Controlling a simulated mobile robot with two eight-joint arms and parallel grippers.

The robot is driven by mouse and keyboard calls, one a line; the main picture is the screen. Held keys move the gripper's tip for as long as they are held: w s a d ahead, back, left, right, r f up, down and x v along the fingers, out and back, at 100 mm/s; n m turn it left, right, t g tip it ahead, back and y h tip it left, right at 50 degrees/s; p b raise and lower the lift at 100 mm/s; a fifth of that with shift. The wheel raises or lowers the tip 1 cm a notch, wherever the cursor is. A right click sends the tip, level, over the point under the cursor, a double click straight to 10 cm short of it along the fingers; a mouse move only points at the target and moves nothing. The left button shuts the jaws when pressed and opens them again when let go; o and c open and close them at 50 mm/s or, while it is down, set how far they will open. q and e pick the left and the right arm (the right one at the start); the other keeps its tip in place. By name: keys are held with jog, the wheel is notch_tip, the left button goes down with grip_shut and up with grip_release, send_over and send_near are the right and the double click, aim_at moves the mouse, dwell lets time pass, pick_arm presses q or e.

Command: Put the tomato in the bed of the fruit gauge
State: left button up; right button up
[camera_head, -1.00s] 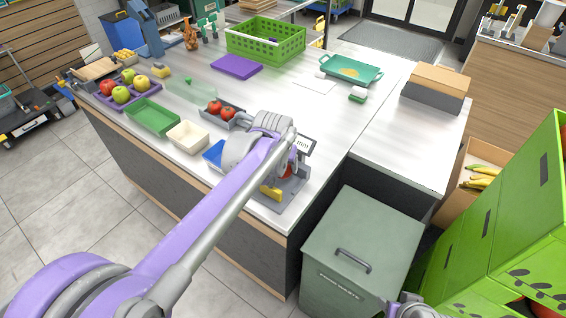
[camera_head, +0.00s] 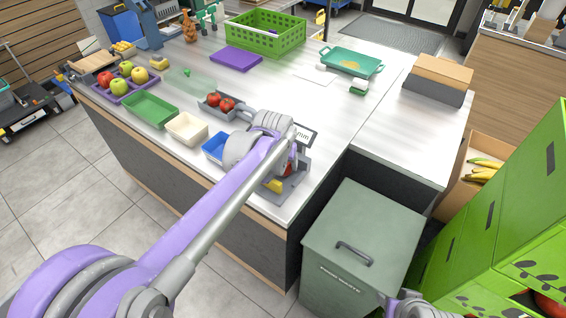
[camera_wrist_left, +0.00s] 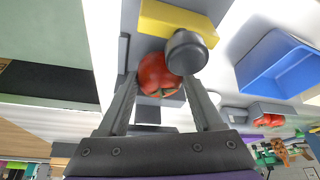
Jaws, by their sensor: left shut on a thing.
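My left gripper (camera_wrist_left: 163,105) is shut on a red tomato (camera_wrist_left: 158,75), with a finger on each side of it. In the left wrist view the tomato is close to the fruit gauge's grey cylinder (camera_wrist_left: 187,52) and yellow block (camera_wrist_left: 178,19); I cannot tell whether it rests on the bed. In the head view the fruit gauge (camera_head: 293,184), with its "mm" display (camera_head: 303,136), stands near the counter's front corner. My left wrist hides part of the gauge and most of the held tomato there. My right gripper's fingers are not visible.
Two more tomatoes (camera_head: 220,103) sit in a grey tray behind the gauge. A blue tray (camera_head: 215,146), a cream tray (camera_head: 186,128) and a green tray (camera_head: 150,109) line the front edge. A lidded green bin (camera_head: 362,240) stands below the counter's corner.

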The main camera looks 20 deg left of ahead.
pick_arm(q)
jog(key=shift+f+b, duration=0.3)
jog(key=shift+f, duration=0.35)
dwell(0.7)
jog(key=o, duration=0.7)
jog(key=shift+r, duration=0.1)
jog(key=shift+p+v, duration=2)
jog(key=shift+v, duration=1)
jog(key=o, duration=0.3)
